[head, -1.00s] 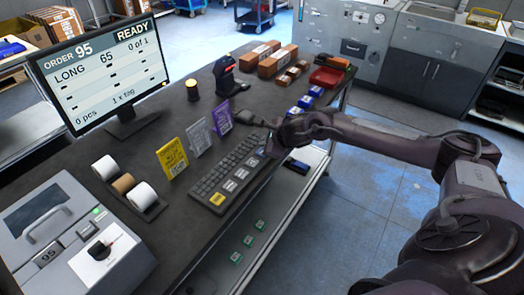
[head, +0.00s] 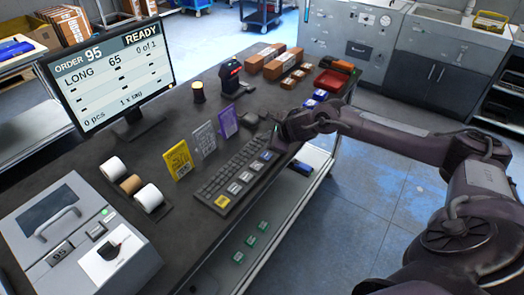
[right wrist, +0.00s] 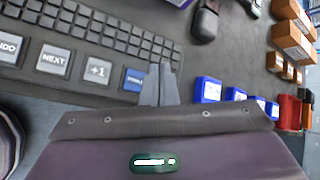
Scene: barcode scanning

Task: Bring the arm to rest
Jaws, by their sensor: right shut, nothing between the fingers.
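My right gripper (head: 272,142) is in the head view at the right end of the keyboard, close to the blue key. In the right wrist view its fingers (right wrist: 161,84) are together with nothing between them, over the keyboard's edge beside the blue key (right wrist: 134,80). Whether they touch the keyboard cannot be told. The right arm (head: 385,135) reaches in from the right, over the table's front edge. My left gripper is not in view.
The keyboard (head: 228,178) lies below the gripper, with a mouse (head: 249,119) just behind. Blue boxes (right wrist: 208,90) stand to the right. A scanner (head: 231,78), tag cards (head: 178,160), a monitor (head: 110,75) and a label printer (head: 70,240) occupy the table.

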